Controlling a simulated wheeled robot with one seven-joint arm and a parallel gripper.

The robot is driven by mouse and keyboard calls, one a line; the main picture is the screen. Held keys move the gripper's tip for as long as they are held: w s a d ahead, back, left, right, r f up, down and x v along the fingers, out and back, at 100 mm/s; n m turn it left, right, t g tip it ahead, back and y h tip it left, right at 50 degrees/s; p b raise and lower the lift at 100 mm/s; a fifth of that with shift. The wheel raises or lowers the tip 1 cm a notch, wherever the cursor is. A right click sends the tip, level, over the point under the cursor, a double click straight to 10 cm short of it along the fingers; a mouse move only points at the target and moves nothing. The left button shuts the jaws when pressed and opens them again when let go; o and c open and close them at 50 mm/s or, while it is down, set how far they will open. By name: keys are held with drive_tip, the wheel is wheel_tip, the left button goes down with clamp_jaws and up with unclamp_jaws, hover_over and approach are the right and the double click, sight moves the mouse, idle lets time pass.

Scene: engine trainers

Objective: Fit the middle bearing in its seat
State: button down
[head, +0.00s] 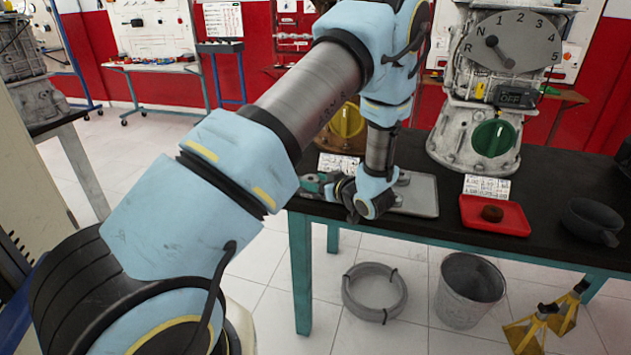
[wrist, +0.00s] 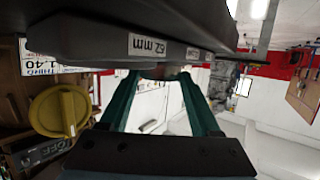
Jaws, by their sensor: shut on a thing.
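My gripper (head: 318,186) is low over the left end of the black table, pointing left. In the wrist view its teal fingers (wrist: 163,82) close on a small part (wrist: 160,74), seemingly a bearing, of which only a dark edge shows. A dark grey block (wrist: 110,38) with a "62 mm" label fills the top of the wrist view, very near the fingertips. I cannot tell whether the held part touches it. No bearing seat shows clearly. A grey tray (head: 418,196) lies behind my wrist, partly hidden by it.
A trainer with a green knob (head: 492,138) stands behind; another has a yellow knob (head: 346,121). A bucket (head: 468,290) is on the floor.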

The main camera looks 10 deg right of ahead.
unclamp_jaws()
idle(0.3)
drive_tip(key=shift+s+d, duration=0.1)
drive_tip(key=b+v, duration=0.2)
drive_tip(key=v, duration=0.8)
drive_tip(key=shift+s+r, duration=0.1)
drive_tip(key=shift+s, duration=0.15)
